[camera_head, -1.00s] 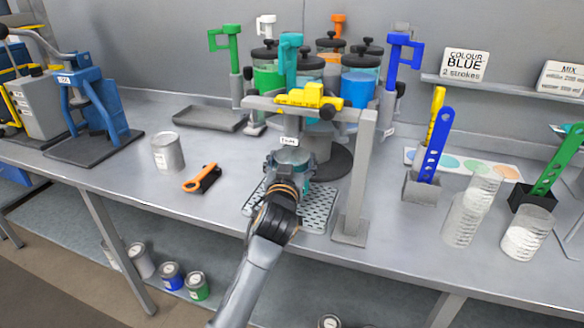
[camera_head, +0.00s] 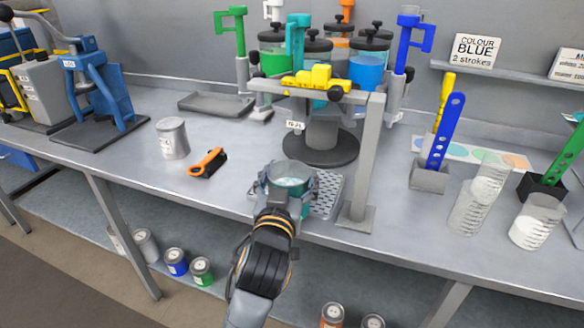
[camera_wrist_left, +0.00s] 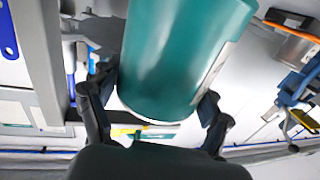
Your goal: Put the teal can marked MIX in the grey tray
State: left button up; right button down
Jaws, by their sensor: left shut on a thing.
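The teal can (camera_head: 288,184) is open at the top, with pale teal contents. My left gripper (camera_head: 286,194) is shut around it, and it stands roughly upright in front of the dispenser, over the front part of the perforated plate. In the left wrist view the can's teal side (camera_wrist_left: 180,60) fills the space between the two fingers; its MIX marking cannot be read. The grey tray (camera_head: 216,104) is low and empty, at the back left of the bench, well away from the gripper. My right gripper is not in view.
The dispenser's grey post (camera_head: 362,160) stands right of the can. Graduated beakers (camera_head: 537,220) stand at the right. The bench's left middle is fairly clear.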

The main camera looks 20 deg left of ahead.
pick_arm(q)
jog(key=s+f+m+h+p, duration=0.1)
jog(key=s+f, duration=0.4)
jog(key=s, duration=0.4)
jog(key=s+a+f+h+p, duration=0.1)
jog(key=s+f, duration=0.4)
jog(key=s, duration=0.4)
jog(key=shift+s+f+m+h, duration=0.25)
jog(key=shift+f+m+h, duration=0.1)
jog(key=shift+m+h, duration=0.05)
jog(key=shift+a, duration=0.15)
